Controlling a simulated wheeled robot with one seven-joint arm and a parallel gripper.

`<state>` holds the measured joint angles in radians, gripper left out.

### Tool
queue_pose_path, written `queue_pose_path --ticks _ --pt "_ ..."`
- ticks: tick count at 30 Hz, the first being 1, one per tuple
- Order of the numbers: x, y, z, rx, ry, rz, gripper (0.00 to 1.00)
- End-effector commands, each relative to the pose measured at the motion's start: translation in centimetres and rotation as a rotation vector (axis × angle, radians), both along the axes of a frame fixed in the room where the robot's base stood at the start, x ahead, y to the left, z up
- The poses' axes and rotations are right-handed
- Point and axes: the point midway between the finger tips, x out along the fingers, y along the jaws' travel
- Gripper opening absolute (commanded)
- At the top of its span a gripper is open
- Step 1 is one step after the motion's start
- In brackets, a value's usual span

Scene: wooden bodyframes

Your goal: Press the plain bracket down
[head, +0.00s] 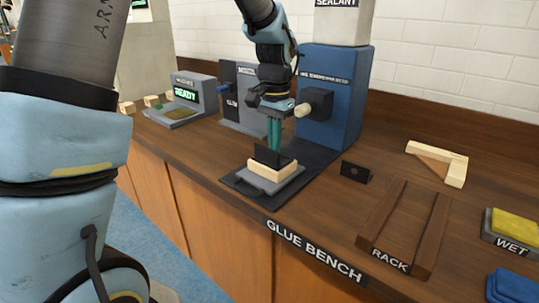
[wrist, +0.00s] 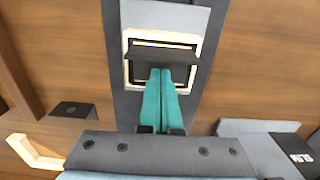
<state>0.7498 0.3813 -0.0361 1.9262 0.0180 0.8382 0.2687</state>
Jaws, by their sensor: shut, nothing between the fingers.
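A black L-shaped bracket (head: 270,157) sits on a pale wooden block (head: 270,175), its upright plate standing up; I see no hole in it. In the wrist view the bracket (wrist: 160,52) lies inside the pale wooden border of the block (wrist: 198,45). The block rests on a grey plate (head: 256,183). My gripper (head: 274,147) points down with its teal fingers together and empty, just behind the upright plate in the head view. In the wrist view my gripper's tips (wrist: 161,72) overlap the bracket's near part; whether they touch it I cannot tell.
A second black bracket (head: 355,172) with a hole lies to the right. A brown rack (head: 400,225), a pale wooden corner frame (head: 440,163) and a yellow pad (head: 515,226) are further right. The blue dispenser (head: 335,95) with its nozzle stands close behind my gripper.

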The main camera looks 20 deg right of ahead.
Motion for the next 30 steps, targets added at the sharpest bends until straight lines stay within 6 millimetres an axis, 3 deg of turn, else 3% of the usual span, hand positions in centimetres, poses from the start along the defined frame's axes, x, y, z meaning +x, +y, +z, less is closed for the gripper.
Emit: queue_pose_path --ticks 1,21,30 --pt "0.0 0.0 0.9 -0.001 0.000 0.000 0.00" --pt "0.1 -0.1 6.0 -0.002 -0.002 0.000 0.00" --pt "0.1 -0.1 6.1 -0.002 -0.002 0.000 0.00"
